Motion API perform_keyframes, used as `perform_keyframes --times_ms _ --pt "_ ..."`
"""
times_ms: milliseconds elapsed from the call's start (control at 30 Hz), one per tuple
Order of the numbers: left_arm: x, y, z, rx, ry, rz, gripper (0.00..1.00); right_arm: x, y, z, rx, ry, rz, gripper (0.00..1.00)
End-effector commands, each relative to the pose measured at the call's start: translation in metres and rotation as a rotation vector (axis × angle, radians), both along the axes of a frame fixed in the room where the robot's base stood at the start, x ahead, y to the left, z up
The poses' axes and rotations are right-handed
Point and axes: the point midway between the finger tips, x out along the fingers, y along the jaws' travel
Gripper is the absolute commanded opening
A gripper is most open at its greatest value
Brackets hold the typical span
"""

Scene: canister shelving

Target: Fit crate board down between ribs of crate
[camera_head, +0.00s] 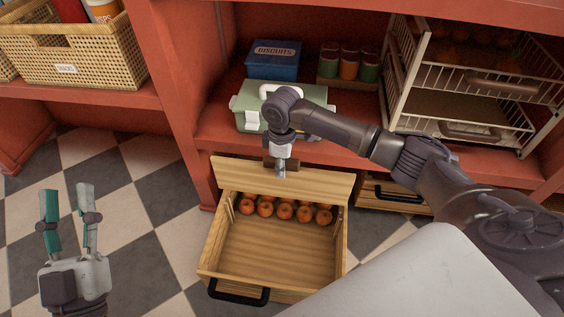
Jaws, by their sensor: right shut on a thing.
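The crate board (325,184) is a wide pale wooden panel with a dark brown grip at its top middle. My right gripper (282,168) is shut on that grip, mostly hidden by its own wrist. The board is over the back part of the open wooden crate (212,246), behind a row of round orange fruits (285,211). Short ribs (232,206) show on the crate's inner side walls near the fruits. I cannot tell whether the board's lower edge is between the ribs. My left gripper (67,190) is open and empty, over the floor at the left.
The crate's front has a black handle (239,292). Behind stands a red shelf (215,118) with a green box (310,101), a blue biscuits tin (274,60), several canisters (348,65) and a white wire rack (455,100). A wicker basket (75,55) is upper left. The checkered floor at left is clear.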

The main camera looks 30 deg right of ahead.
Motion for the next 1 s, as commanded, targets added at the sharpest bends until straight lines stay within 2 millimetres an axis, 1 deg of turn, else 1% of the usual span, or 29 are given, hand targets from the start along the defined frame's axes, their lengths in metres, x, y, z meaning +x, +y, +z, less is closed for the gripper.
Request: perform_keyframes --times_ms 100,233,333,733,1000 --pt "0.011 0.001 -0.019 0.041 0.143 0.008 0.4 0.005 -0.003 -0.009 -0.001 0.002 0.0 0.0" --pt "0.016 0.001 -0.035 0.065 0.233 0.014 0.4 0.008 -0.006 -0.017 -0.004 0.001 0.002 0.0" --pt "0.017 0.002 -0.04 0.071 0.253 0.015 0.4 0.009 -0.006 -0.019 -0.004 -0.001 0.004 0.0" --pt "0.018 0.002 -0.042 0.075 0.272 0.016 0.4 0.008 -0.006 -0.019 -0.004 -0.001 0.004 0.0" --pt "0.021 0.005 -0.065 0.112 0.409 0.023 0.4 0.009 -0.006 -0.018 -0.003 -0.001 0.004 0.0"
